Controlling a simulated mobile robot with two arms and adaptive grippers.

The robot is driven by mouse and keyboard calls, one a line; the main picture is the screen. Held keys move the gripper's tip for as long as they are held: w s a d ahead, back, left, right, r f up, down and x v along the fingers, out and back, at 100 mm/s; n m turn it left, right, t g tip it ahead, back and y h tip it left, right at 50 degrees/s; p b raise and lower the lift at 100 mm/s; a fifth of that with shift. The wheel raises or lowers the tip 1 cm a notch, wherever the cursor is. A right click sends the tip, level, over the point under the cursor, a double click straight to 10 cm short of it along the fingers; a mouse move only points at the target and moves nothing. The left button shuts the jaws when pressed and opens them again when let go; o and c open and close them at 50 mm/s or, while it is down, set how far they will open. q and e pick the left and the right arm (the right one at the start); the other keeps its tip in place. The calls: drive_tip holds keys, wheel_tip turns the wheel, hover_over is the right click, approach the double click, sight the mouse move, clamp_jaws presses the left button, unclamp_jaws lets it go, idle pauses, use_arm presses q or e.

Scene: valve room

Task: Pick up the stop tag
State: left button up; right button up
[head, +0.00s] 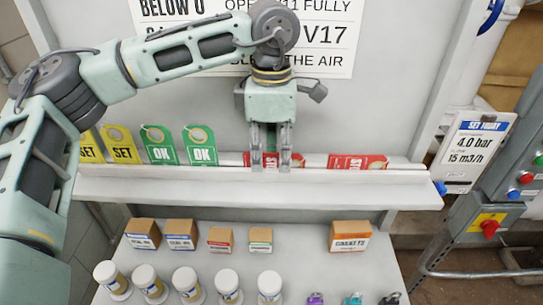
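Two red tags with white lettering lie low on the upper shelf (250,188), against its back. One red tag (313,160) is partly hidden behind my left gripper. The other red tag (357,162) lies to the right, clear of the gripper. Their lettering is too small to read surely, so I cannot confirm which is the stop tag. My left gripper (271,164) points down at the first red tag, its two fingers apart, with red showing between and beside them. I see no grip on the tag. My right gripper is out of view.
Green OK tags (201,146) and yellow SET tags (122,145) stand left on the shelf. Below are small cardboard boxes (350,237), white-capped jars (228,284) and small coloured items (352,299). A control box (513,170) and gauge card (475,145) are right.

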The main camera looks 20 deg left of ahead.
use_arm(q)
drive_tip(key=shift+s+f, duration=0.1)
drive_tip(key=shift+f, duration=0.1)
clamp_jaws()
idle(0.3)
